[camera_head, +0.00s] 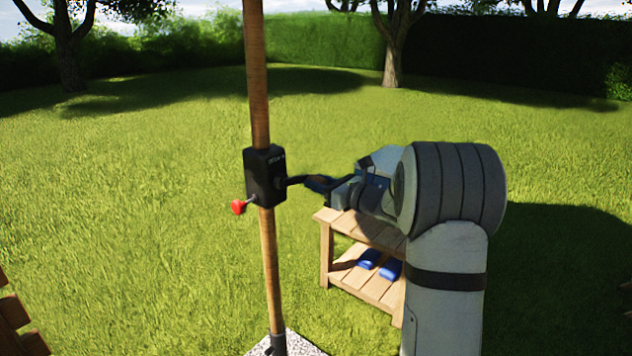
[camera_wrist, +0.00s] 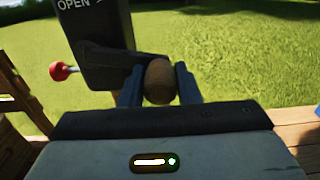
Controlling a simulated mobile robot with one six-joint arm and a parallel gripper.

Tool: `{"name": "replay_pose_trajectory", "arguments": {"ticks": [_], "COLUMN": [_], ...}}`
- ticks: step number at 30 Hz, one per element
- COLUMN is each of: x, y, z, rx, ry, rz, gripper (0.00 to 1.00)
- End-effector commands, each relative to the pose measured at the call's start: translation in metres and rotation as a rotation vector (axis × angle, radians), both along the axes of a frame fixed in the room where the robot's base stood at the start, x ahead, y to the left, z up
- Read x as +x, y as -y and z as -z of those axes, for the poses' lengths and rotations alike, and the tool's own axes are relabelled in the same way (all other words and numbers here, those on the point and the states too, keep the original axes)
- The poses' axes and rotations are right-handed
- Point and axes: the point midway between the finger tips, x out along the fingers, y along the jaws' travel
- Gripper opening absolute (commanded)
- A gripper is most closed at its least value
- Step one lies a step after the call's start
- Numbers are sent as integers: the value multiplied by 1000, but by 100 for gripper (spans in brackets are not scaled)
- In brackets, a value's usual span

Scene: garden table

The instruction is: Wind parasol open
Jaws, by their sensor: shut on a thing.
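The parasol's wooden pole (camera_head: 258,95) stands upright left of centre in the head view; its canopy is out of view. A black winding box (camera_head: 264,177) is mounted on the pole, and in the wrist view the box (camera_wrist: 95,40) shows the word "OPEN" with an arrow. A dark crank arm (camera_head: 297,180) reaches right from the box. My gripper (camera_head: 330,187) is shut on the crank's round wooden knob (camera_wrist: 159,80), with one finger on each side of it in the wrist view. A red knob (camera_head: 238,207) on a short pin sticks out at the box's lower left.
A two-tier wooden side table (camera_head: 330,217) stands behind and below my arm, with blue items (camera_head: 390,269) on its lower shelf. The pole ends in a speckled base (camera_head: 300,345). Wooden furniture (camera_head: 12,312) shows at the left edge. Open lawn lies around.

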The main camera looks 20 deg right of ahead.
Motion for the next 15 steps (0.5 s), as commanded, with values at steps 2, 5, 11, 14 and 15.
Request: {"name": "replay_pose_trajectory", "arguments": {"ticks": [2, 5, 11, 14, 15], "x": [-2, -3, -11, -14, -16], "y": [-2, -4, -15, -20, -22], "z": [19, 23, 44, 48, 50], "rx": [0, 0, 1, 0, 0], "ry": [-5, -4, -3, -4, -4], "rz": [0, 0, -1, -1, -2], "gripper": [8, 8, 8, 8, 8]}}
